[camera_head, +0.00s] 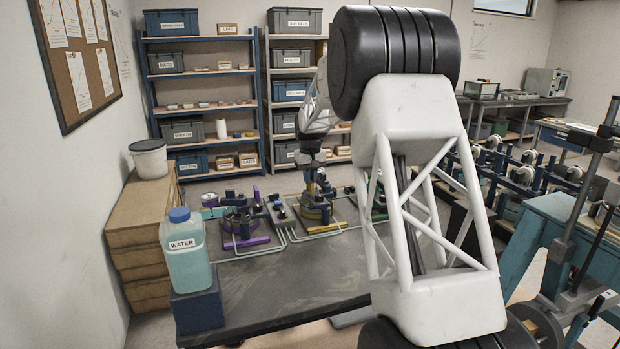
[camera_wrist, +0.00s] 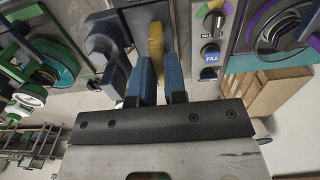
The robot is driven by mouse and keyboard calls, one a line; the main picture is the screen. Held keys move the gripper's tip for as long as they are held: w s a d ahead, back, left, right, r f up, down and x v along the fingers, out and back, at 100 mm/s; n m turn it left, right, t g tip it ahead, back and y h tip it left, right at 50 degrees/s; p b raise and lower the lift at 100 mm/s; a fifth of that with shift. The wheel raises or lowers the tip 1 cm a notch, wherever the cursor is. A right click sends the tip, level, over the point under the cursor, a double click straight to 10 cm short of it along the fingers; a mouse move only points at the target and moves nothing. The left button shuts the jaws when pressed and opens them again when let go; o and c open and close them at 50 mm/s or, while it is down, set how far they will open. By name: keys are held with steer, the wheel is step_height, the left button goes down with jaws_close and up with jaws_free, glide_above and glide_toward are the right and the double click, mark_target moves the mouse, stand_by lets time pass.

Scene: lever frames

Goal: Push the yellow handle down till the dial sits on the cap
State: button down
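The yellow handle (camera_wrist: 155,42) shows at the top middle of the wrist view, at the tips of my gripper's two blue fingers (camera_wrist: 160,68). The fingers stand a narrow gap apart with the handle's near end at that gap; I cannot tell whether they touch it. In the head view my gripper (camera_head: 311,188) points down over the middle lever frame, and the handle is too small to make out there.
A purple-edged unit (camera_head: 242,227) stands to the left on the dark table (camera_head: 290,283), and a green-edged one (camera_head: 373,205) to the right. A panel with a blue FILL label (camera_wrist: 210,58) is beside the fingers. A water jug (camera_head: 186,250) stands front left. The table's front is clear.

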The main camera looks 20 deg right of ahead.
steer(key=shift+f, duration=2.55)
steer(key=c, duration=1.2)
jaws_free()
steer(key=shift+o, duration=0.2)
steer(key=shift+r, duration=0.15)
steer(key=shift+r, duration=3.8)
steer(key=shift+s, duration=0.1)
